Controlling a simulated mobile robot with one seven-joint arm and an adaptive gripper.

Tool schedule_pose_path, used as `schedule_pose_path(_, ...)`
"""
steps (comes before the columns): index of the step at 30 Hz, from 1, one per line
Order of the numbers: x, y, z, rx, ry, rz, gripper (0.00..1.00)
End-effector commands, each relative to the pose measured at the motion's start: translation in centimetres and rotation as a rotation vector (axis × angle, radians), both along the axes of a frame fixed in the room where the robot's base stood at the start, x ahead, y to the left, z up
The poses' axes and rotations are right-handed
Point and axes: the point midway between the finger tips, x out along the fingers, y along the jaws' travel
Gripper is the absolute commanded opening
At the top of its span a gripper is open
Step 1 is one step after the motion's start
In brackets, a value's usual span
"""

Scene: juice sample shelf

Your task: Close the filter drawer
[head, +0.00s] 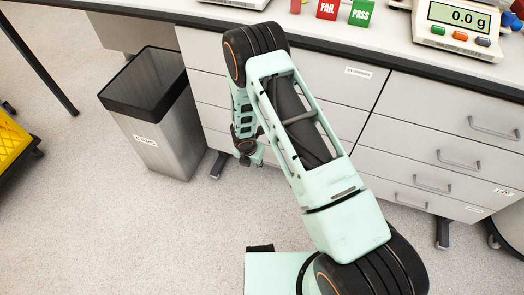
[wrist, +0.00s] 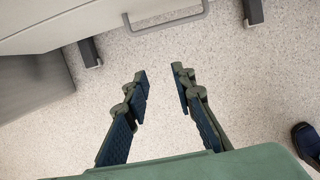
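My gripper (wrist: 160,75) is open and empty in the wrist view, with bare floor between its fingers. A pale drawer front with a grey bar handle (wrist: 168,20) is at the top of that view, beyond the fingertips and apart from them. In the head view my arm hangs in front of the left drawer stack (head: 208,88) and hides its handles. The end of my arm is low, near the bottom of that stack. I cannot read the labels, so I cannot tell which drawer is the filter drawer, nor how far any drawer in this stack stands out.
A grey bin (head: 160,140) with a black rim stands left of the drawers. A right drawer stack (head: 440,150) has several handles and looks shut. The bench top (head: 390,45) holds a scale (head: 459,25), a red FAIL block (head: 327,9) and a green PASS block (head: 361,12). Floor in front is clear.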

Motion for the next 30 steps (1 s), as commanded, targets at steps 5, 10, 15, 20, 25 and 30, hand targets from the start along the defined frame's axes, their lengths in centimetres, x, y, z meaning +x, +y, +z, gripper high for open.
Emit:
schedule_pose_path(5,-1.6,0.6,-0.5,0.0,0.0,0.002,0.24)
schedule_pose_path(10,-3.2,1.1,-0.5,0.002,-0.001,0.0,0.24)
schedule_pose_path(15,-5.5,1.9,-0.5,0.0,0.0,0.006,0.24)
schedule_pose_path(20,-7.5,2.6,1.6,0.003,-0.002,-0.002,0.24)
schedule_pose_path(25,-8.4,2.9,5.2,0.003,0.0,-0.003,0.24)
schedule_pose_path(30,-9.2,3.2,8.5,0.003,0.0,-0.004,0.24)
